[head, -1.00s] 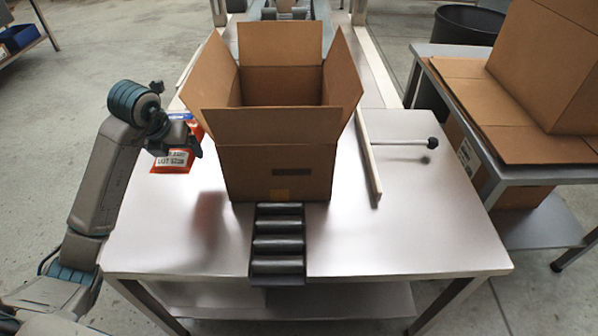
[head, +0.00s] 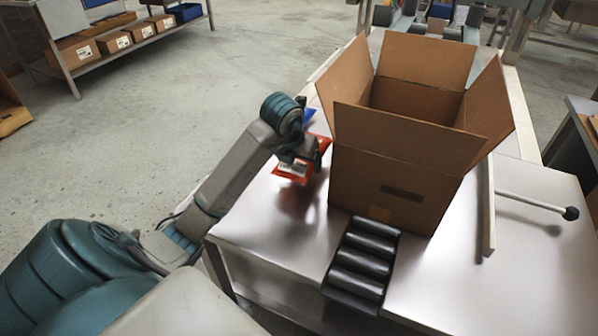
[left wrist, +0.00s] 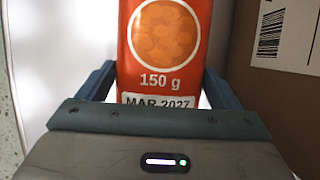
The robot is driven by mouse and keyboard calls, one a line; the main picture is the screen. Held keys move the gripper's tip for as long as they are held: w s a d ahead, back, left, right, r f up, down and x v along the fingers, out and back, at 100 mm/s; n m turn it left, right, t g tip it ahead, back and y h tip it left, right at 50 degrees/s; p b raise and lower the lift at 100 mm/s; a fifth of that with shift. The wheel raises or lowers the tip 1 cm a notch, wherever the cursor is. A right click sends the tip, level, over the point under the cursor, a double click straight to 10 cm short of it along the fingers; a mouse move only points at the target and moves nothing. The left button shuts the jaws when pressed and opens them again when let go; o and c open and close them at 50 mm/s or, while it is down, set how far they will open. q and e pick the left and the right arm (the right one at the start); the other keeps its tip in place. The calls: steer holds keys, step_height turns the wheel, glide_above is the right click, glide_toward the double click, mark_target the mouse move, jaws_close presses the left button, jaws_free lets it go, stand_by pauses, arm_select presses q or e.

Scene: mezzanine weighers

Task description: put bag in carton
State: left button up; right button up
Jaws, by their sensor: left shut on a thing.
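The bag (left wrist: 165,45) is orange-red with a round picture, "150 g" and a date label. My left gripper (left wrist: 160,88) is shut on it, with a finger at each side in the left wrist view. In the head view the bag (head: 293,172) hangs from my left gripper (head: 308,150), left of the carton. The open carton (head: 392,180) stands upright on the metal table with its flaps spread up and outward. Its inside floor is hidden. The carton wall with a barcode label (left wrist: 285,35) is close at the right in the left wrist view. My right gripper is out of view.
Black rollers (head: 360,262) lie in front of the carton on the metal table (head: 440,278). A pale rail (head: 488,210) and a rod with a black knob (head: 570,213) are right of the carton. A shelf with small boxes (head: 115,41) stands far left.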

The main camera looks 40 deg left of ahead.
arm_select(q)
steer(key=shift+f, duration=1.8)
steer(key=shift+f+b, duration=0.15)
steer(key=shift+b, duration=0.15)
steer(key=o, duration=1)
steer(key=shift+c, duration=0.2)
